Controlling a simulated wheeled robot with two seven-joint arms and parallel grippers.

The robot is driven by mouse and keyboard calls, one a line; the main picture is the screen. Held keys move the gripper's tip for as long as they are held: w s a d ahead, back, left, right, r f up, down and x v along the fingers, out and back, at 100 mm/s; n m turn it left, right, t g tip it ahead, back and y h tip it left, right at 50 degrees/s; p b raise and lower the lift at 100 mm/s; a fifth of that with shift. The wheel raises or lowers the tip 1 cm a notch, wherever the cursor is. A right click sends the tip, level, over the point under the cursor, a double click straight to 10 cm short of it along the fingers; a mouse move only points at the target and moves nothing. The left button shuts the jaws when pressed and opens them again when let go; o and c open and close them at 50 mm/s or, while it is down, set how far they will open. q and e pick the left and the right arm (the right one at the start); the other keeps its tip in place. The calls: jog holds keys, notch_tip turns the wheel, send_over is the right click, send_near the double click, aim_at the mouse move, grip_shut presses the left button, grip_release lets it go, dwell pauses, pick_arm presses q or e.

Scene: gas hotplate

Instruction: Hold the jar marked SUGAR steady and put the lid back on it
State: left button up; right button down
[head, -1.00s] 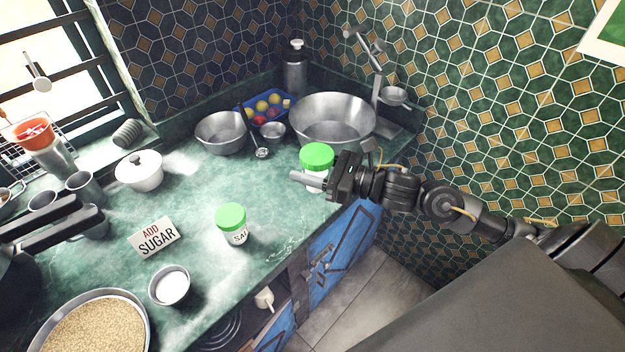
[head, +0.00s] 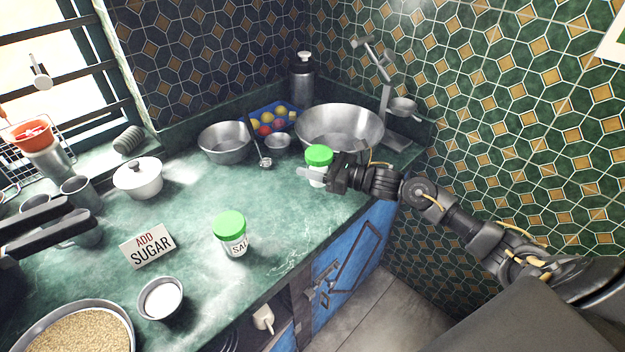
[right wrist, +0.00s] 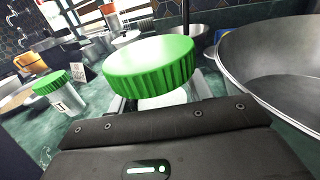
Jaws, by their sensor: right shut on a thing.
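A white jar (head: 316,179) with a green lid (head: 319,155) is at my right gripper (head: 309,175), in front of the big metal bowl. My right gripper is shut on this jar. In the right wrist view the ribbed lid (right wrist: 150,66) is over the white jar (right wrist: 163,99); its lower part and any label are hidden. I cannot tell whether the lid is fully seated or the jar touches the counter. A second green-lidded jar (head: 236,243), its label reading SAL, stands upright mid-counter. My left gripper (head: 84,208) is dark, open and empty at the left edge.
An ADD SUGAR sign (head: 148,246), a cup of white powder (head: 161,299) and a pan of grain (head: 75,330) stand left and front. A large metal bowl (head: 340,128) is behind my right gripper. The counter (head: 285,215) between the jars is clear.

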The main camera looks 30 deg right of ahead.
pick_arm(q)
jog(key=shift+a, duration=0.25)
pick_arm(e)
jog(key=shift+r, duration=0.1)
pick_arm(q)
jog(key=shift+a, duration=0.1)
pick_arm(e)
jog(key=shift+w+d+f+b, duration=0.1)
jog(key=shift+w+f+b, duration=0.15)
jog(key=shift+f, duration=0.2)
notch_tip(320, 180, down, 2)
jog(key=shift+w+f+b, duration=0.1)
jog(key=shift+f+b, duration=0.1)
jog(key=shift+b, duration=0.2)
jog(key=shift+d+f, duration=0.1)
jog(key=shift+f, duration=0.45)
jog(key=c, duration=0.6)
grip_release()
pick_arm(q)
jog(key=shift+w+a+f, duration=0.3)
jog(key=shift+a+f, duration=0.15)
jog(key=shift+f, duration=0.35)
